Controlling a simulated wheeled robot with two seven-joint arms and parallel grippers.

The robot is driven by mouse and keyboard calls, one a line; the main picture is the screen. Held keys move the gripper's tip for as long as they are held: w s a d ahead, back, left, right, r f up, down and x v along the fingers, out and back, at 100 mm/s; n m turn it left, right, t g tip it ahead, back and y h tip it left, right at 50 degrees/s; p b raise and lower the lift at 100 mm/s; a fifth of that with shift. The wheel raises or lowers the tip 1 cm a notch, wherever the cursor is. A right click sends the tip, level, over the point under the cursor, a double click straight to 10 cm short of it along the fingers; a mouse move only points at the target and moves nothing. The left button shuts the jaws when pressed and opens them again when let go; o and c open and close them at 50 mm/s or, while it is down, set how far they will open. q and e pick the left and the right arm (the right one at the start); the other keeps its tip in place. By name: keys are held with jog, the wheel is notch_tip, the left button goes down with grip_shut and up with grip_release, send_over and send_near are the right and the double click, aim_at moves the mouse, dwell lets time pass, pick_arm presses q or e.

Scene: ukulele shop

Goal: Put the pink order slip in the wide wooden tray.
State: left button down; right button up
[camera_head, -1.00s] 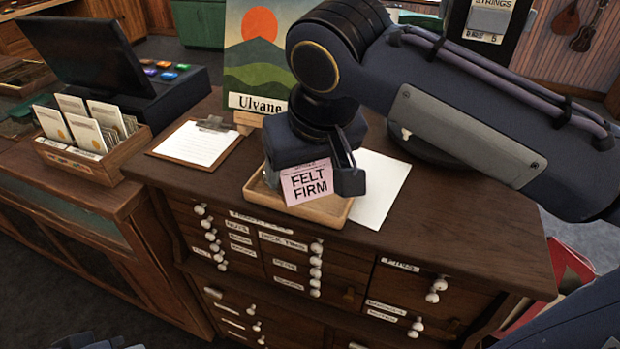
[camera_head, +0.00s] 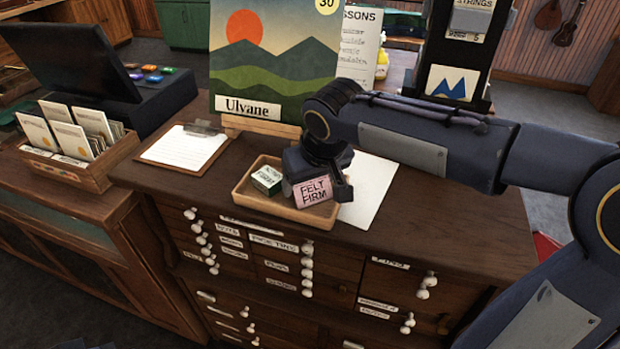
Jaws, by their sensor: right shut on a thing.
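The pink order slip (camera_head: 313,193), printed "FELT FIRM", is in the jaws of my right gripper (camera_head: 317,182). The gripper points down at the right part of the wide wooden tray (camera_head: 243,196), and the slip shows in front of the tray's right side. I cannot tell whether the slip touches the tray. A small green and white box (camera_head: 267,180) sits in the left part of the tray. The gripper hides the tray's back right part. My left gripper does not show.
The tray stands on a dark drawer cabinet (camera_head: 450,225). A clipboard (camera_head: 185,150) lies left of it and a white sheet (camera_head: 370,185) right. The Ulvane picture (camera_head: 275,60) stands behind. A card box (camera_head: 75,145) and a dark screen (camera_head: 70,60) are farther left. The cabinet top's right is clear.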

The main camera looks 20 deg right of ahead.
jog(key=shift+f, duration=0.1)
jog(key=shift+f, duration=0.15)
jog(key=o, duration=0.7)
jog(key=shift+s+r, duration=0.15)
jog(key=shift+r, duration=0.55)
jog(key=v, duration=1.1)
jog(key=shift+s, duration=0.1)
